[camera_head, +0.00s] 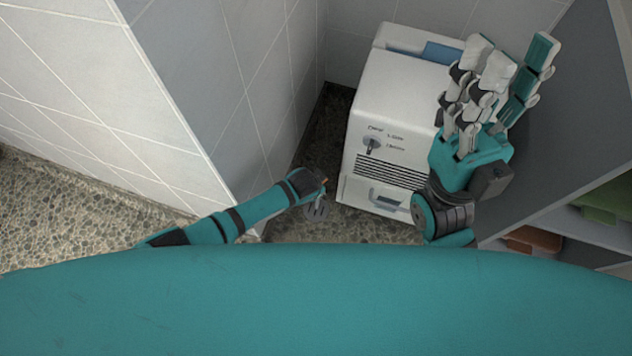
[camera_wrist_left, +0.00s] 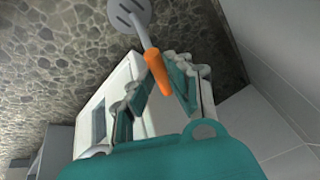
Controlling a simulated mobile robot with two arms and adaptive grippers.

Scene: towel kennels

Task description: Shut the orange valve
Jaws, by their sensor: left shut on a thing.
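An orange handle (camera_wrist_left: 157,72) with a grey slotted head (camera_wrist_left: 130,12) shows in the left wrist view, between the fingers of my left gripper (camera_wrist_left: 155,88). It looks like a slotted utensil. In the head view my left gripper (camera_head: 312,186) is low beside the tiled wall corner, shut on this handle; the slotted head (camera_head: 318,210) hangs below it, over the pebbled floor. My right gripper (camera_head: 510,60) is raised at the right of the white machine, its fingers extended and open, with nothing seen in them. I cannot make out an orange valve in either view.
A white machine (camera_head: 400,110) with a small grey lever (camera_head: 372,145) and a vent stands against the back wall. A grey shelf (camera_head: 575,140) is close to my right arm, holding a green item (camera_head: 602,200) and a brown-orange item (camera_head: 535,240). Pebbled floor (camera_head: 60,210) is free at left.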

